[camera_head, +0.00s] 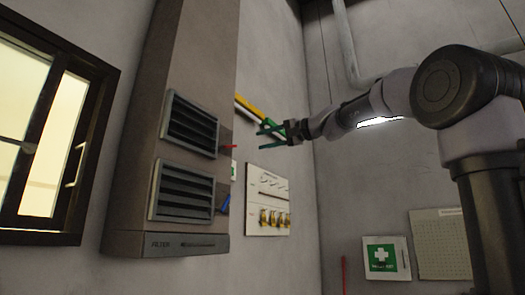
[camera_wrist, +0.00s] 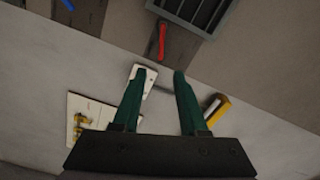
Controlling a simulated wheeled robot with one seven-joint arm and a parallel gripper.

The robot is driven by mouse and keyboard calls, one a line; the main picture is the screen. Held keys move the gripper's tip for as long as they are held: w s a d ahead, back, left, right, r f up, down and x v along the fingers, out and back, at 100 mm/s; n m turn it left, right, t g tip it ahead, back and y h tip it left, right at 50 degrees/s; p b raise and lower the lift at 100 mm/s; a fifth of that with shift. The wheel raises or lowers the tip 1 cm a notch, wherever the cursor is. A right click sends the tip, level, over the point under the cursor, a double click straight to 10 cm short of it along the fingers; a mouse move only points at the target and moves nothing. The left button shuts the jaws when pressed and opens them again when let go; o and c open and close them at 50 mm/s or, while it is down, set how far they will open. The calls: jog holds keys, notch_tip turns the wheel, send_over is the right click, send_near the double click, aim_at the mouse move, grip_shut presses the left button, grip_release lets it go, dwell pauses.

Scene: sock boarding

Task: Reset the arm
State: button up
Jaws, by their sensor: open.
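My gripper (camera_head: 272,135) is at the end of my raised arm, in front of the wall in the head view. Its two green fingers are spread apart with nothing between them. In the wrist view my gripper (camera_wrist: 160,75) also shows open and empty, fingers pointing toward the wall and the vented cabinet. A red handle (camera_wrist: 162,40) on the cabinet side lies just beyond the fingertips in that view. No sock shows in either view.
A tall cabinet (camera_head: 145,135) with two vents stands left of my gripper, with a blue handle (camera_head: 224,205) low on its side. A panel with brass fittings (camera_head: 267,205), a yellow pipe (camera_head: 248,106) and a first-aid box (camera_head: 384,258) are on the walls. A window (camera_head: 45,140) is at left.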

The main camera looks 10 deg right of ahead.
jog(key=s+d+f+g+h, duration=0.1)
jog(key=s+d+f+h, duration=0.3)
jog(key=f, duration=1)
jog(key=s+d+f+g+h, duration=0.1)
jog(key=s+d+f+h, duration=0.3)
jog(key=s+f, duration=0.7)
jog(key=s+d+f+g+h, duration=0.1)
jog(key=s+d+f+h, duration=0.3)
jog(key=f, duration=1.4)
jog(key=s+d, duration=0.3)
jog(key=shift+s+g, duration=0.3)
jog(key=shift+g, duration=0.1)
